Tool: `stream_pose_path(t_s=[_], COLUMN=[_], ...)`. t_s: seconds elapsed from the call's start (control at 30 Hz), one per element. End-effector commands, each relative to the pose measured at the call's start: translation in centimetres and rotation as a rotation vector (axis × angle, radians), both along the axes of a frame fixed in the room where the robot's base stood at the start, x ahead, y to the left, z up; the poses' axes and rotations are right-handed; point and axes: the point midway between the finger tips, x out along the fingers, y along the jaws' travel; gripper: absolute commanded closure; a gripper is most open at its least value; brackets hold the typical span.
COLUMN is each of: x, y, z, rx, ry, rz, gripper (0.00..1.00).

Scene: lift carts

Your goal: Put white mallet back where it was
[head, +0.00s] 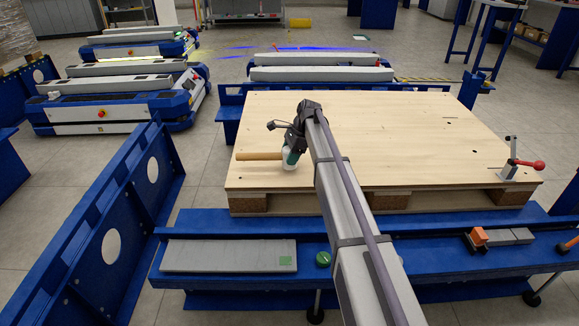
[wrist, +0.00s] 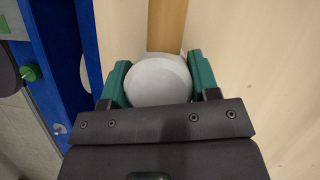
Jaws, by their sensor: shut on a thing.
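The white mallet has a white head (head: 290,158) and a wooden handle (head: 259,156) that points left in the head view. In the wrist view its round white head (wrist: 158,80) sits between the green fingers, with the handle (wrist: 166,25) running away from me. My gripper (head: 293,150) is shut on the mallet's head, at the near left part of the wooden pallet top (head: 400,130). My gripper also shows in the wrist view (wrist: 160,85). I cannot tell whether the mallet touches the board.
A clamp with a red handle (head: 525,164) stands at the board's right corner. A blue beam (head: 400,250) runs along the front, bearing a grey plate (head: 215,256), a green knob (head: 323,259) and an orange-and-grey block (head: 478,237). Lift carts (head: 115,100) stand at left. The board's middle is clear.

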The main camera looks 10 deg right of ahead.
Motion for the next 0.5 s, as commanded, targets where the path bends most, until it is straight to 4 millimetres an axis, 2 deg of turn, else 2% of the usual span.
stream_pose_path(t_s=[0.03,0.07,0.27,0.43,0.47,0.5], x=[0.01,0.00,0.00,0.00,0.00,0.00], y=[0.01,0.01,0.01,0.01,0.00,0.01], z=[-2.01,-2.22,-1.65,-2.20,-2.03,-1.99], rx=[0.000,0.000,0.000,0.000,0.000,0.000], ry=[0.000,0.000,0.000,0.000,0.000,0.000], rz=[0.000,0.000,0.000,0.000,0.000,0.000], gripper=[0.79,0.79,0.79,0.79,0.42,0.38])
